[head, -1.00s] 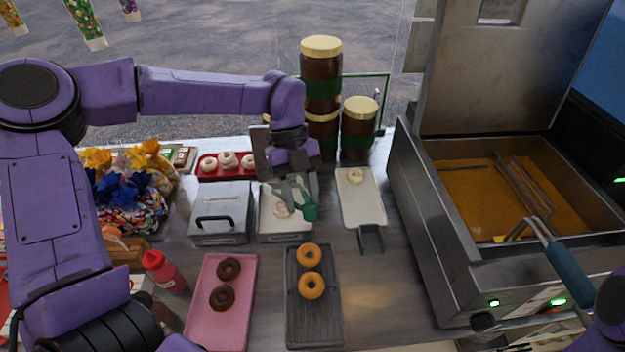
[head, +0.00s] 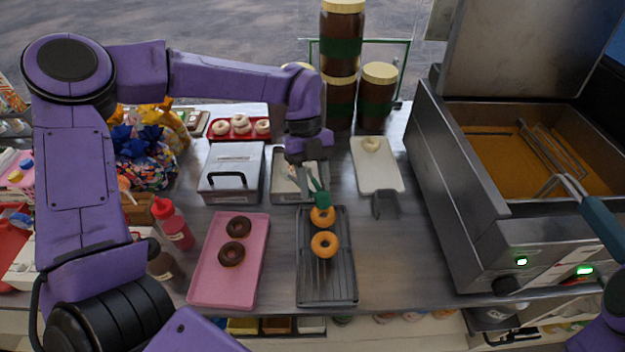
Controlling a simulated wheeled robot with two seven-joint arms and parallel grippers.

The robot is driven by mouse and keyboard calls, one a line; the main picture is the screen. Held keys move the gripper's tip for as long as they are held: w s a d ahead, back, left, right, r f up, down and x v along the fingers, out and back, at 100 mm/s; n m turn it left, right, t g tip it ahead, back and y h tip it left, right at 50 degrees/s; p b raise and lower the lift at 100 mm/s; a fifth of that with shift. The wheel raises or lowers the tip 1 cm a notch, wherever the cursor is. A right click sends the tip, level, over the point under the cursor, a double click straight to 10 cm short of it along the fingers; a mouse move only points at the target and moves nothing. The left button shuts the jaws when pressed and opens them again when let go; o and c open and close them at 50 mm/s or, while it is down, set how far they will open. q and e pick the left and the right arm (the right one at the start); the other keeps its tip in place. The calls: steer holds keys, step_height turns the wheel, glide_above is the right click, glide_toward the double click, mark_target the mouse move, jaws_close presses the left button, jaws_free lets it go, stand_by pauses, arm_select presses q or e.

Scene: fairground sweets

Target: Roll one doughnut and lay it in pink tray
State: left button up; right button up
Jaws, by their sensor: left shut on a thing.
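The pink tray (head: 213,282) holds two dark brown doughnuts, a far one (head: 239,226) and a near one (head: 231,255). Two golden doughnuts, a far one (head: 323,216) and a near one (head: 325,245), lie on the grey ribbed rack (head: 327,287) to its right. My left gripper (head: 312,180) is shut on a green-ended tool (head: 322,199), which looks like tongs. The tool's green end hangs over the far golden doughnut and partly hides it; I cannot tell whether they touch. The steel pan (head: 282,185) behind the rack is partly hidden by my gripper. My right gripper is out of view.
A lidded metal box (head: 231,173) stands left of the pan. A red tray (head: 219,138) holds pale doughnuts. A white board (head: 378,180) holds one pale ring. Tall jars (head: 377,97) stand behind. The fryer (head: 470,235) fills the right. A red bottle (head: 172,223) stands left.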

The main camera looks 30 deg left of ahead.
arm_select(q)
steer(key=shift+w, duration=0.1)
jaws_close()
step_height(320, 180, up, 5)
steer(key=p, duration=0.4)
